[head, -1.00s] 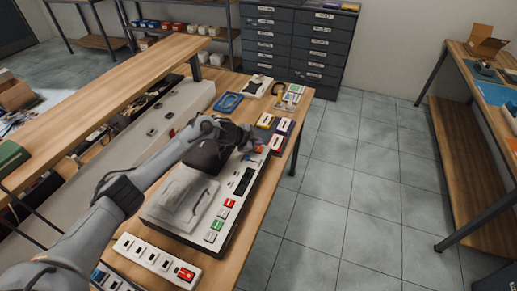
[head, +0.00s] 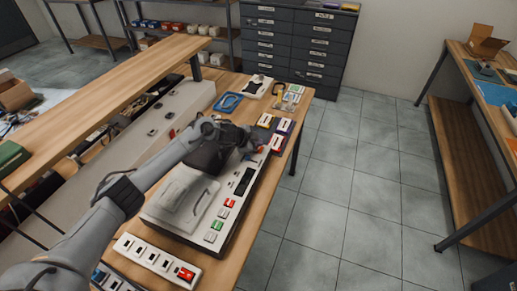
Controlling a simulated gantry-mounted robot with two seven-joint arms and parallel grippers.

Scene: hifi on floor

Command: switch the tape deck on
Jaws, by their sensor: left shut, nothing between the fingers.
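The tape deck (head: 225,238) is a pale, flat machine with dark sides on the wooden bench. It has a raised lid (head: 181,196), a dark display slot (head: 243,181) and several red, white and green buttons (head: 222,213) along its right side. My left arm reaches across the deck from the lower left. My left gripper (head: 256,147) is over the deck's far end, shut and empty. Its dark body hides that part of the deck, and I cannot tell whether the fingertips touch it. My right gripper is not in view.
A power strip (head: 150,259) with a red switch lies before the deck. Small coloured boxes (head: 281,133) sit just beyond its far end. Drawer cabinets (head: 297,45) stand behind. The tiled floor to the right is clear.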

